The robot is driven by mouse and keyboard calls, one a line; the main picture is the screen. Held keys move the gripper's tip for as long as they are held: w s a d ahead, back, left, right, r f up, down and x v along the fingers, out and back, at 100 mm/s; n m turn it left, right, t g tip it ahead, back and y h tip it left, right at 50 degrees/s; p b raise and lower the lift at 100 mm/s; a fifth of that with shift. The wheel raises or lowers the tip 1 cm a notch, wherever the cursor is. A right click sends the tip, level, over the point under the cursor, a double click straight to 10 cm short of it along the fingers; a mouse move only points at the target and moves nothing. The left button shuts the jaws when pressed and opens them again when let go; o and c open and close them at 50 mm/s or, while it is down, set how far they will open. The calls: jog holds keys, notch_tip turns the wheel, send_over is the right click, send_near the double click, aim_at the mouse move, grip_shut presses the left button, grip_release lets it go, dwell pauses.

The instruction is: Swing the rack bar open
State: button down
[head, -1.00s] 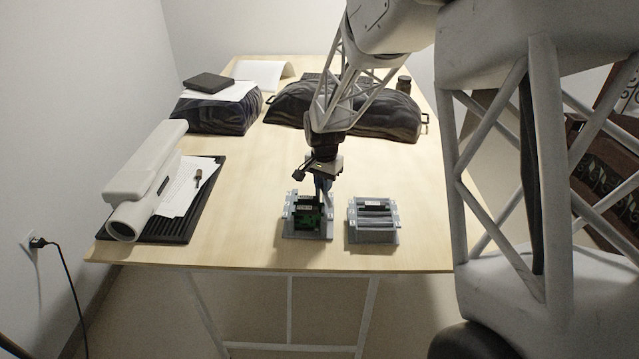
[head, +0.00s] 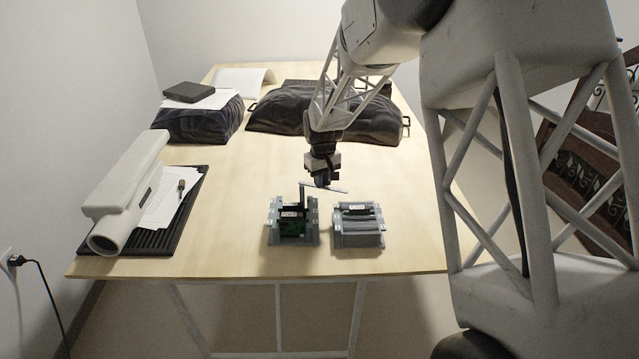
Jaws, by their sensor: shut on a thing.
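Two small grey racks stand side by side near the table's front edge. The left rack (head: 310,238) holds a dark and green board (head: 291,226). A light grey bar (head: 339,190) is raised above this rack, with a dark upright piece (head: 302,197) running down from its left end into the rack. My gripper (head: 323,184) is above the rack, pointing down, shut on the bar. The fingertips are small and partly hidden against it. The right rack (head: 358,240) has a grey bar lying across its top.
A white device (head: 128,190) on a black ribbed mat (head: 192,196), with papers, stands at the left. Dark draped bundles (head: 325,112) and (head: 198,122) lie at the back. The middle of the table (head: 240,180) is clear.

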jog(key=shift+w+d+n, duration=0.1)
jog(key=shift+w+n, duration=0.4)
jog(key=shift+n, duration=0.35)
jog(key=shift+w+d+n, duration=0.1)
jog(key=shift+w+n, duration=0.4)
jog(key=shift+n, duration=0.35)
jog(key=c, duration=1.1)
grip_release()
jog(key=shift+o, duration=0.2)
jog(key=shift+r, duration=0.1)
notch_tip(320, 180, up, 8)
jog(key=shift+f, duration=0.2)
